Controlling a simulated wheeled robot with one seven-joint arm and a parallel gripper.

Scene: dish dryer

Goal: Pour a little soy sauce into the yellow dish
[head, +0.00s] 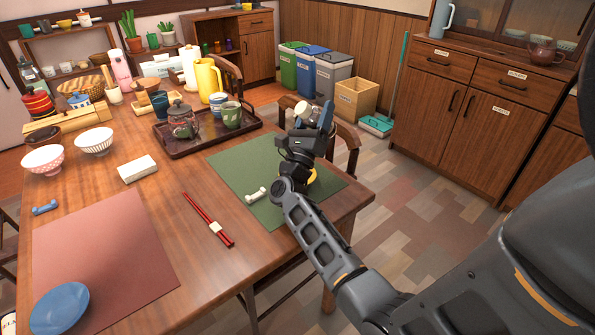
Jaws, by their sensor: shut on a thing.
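My gripper (313,119) is above the green mat (232,172) at the table's right end. It is shut on a small pale and dark item (302,109), which I take to be the soy sauce bottle. The bottle looks tilted, and the gripper partly hides it. Only a yellow edge of the yellow dish (312,176) shows on the green mat, behind my arm and below the gripper. I cannot see inside the dish or whether any sauce is flowing.
A white chopstick rest (257,194) lies on the green mat, with red chopsticks (208,220) to its left. A chair (345,140) stands at the table's far right side.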

